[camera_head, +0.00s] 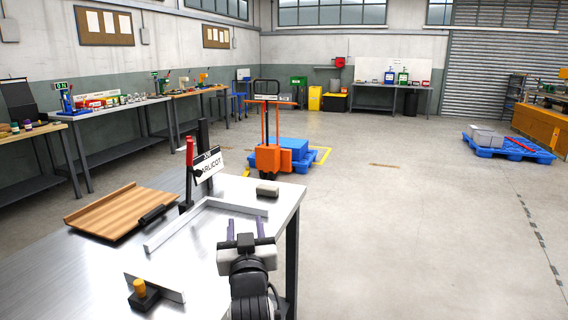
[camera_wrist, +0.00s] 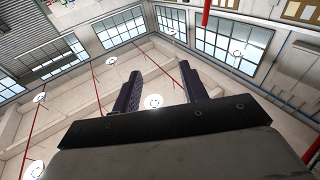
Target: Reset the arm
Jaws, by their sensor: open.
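My gripper (camera_head: 244,227) is over the right part of the metal table (camera_head: 90,270) in the head view, near the white angled rail. Its two dark fingers stand apart with nothing between them. In the wrist view the open fingers (camera_wrist: 158,90) point toward the ceiling and the upper windows, so the wrist camera looks upward. My arm hides part of the table's right edge.
On the table are a wooden board (camera_head: 120,208), a white angled rail (camera_head: 180,232), a small grey block (camera_head: 267,190), a sign (camera_head: 207,167) and a yellow-knobbed black block (camera_head: 142,295). An orange pallet truck (camera_head: 272,157) stands behind.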

